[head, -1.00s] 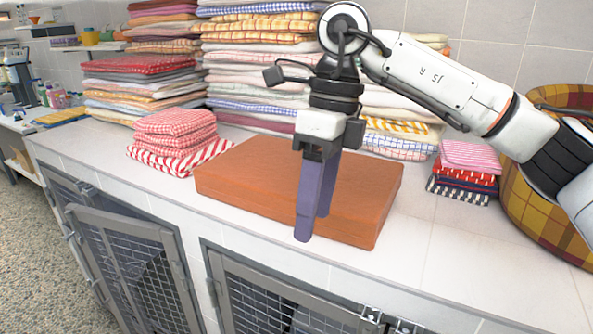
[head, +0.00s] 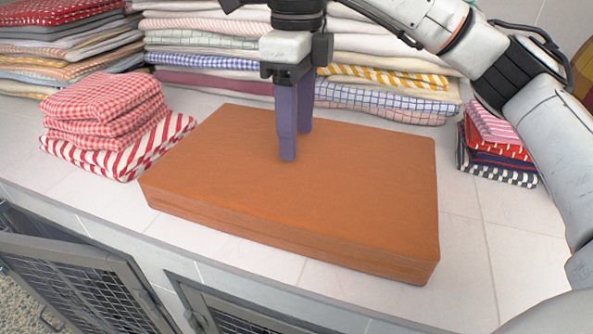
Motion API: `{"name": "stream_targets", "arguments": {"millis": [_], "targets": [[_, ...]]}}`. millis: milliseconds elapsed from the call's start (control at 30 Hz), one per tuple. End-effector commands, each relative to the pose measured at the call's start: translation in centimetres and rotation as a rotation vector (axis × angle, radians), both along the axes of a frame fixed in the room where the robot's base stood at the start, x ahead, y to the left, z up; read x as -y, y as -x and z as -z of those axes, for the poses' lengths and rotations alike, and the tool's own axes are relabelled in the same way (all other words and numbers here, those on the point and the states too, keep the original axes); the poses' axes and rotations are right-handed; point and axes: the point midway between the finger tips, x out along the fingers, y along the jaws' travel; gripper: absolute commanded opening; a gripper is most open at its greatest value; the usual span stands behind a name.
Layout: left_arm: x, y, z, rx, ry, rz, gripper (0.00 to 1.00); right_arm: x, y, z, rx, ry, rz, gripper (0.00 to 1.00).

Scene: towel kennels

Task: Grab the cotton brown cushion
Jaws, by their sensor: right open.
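The brown cushion (head: 340,195) is a flat, thick rectangular block lying on the white tiled counter in the middle of the head view. My right gripper (head: 295,145) points down over the back middle part of the cushion. Its two purple fingers are open and hold nothing. The fingertips appear at or just above the cushion's top; I cannot tell whether they touch it. My left gripper is not in view.
Folded red checked and striped towels (head: 110,125) sit close to the cushion's left end. Tall towel stacks (head: 390,95) line the wall behind. A small towel pile (head: 495,145) is at right. The tiled counter (head: 475,270) is clear at front right. Mesh kennel doors (head: 85,290) are below.

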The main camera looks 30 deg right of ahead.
Motion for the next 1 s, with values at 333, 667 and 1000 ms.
{"name": "stream_targets", "arguments": {"millis": [333, 667, 1000], "targets": [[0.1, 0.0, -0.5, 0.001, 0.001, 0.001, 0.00, 0.4, 0.3, 4.0, -0.002, 0.001, 0.002, 0.53], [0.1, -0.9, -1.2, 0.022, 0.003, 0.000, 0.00, 0.3, 0.3, 5.6, 0.002, -0.001, 0.001, 0.53], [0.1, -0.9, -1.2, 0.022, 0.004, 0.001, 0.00, 0.3, 0.3, 5.6, 0.001, -0.001, 0.001, 0.08]]}}
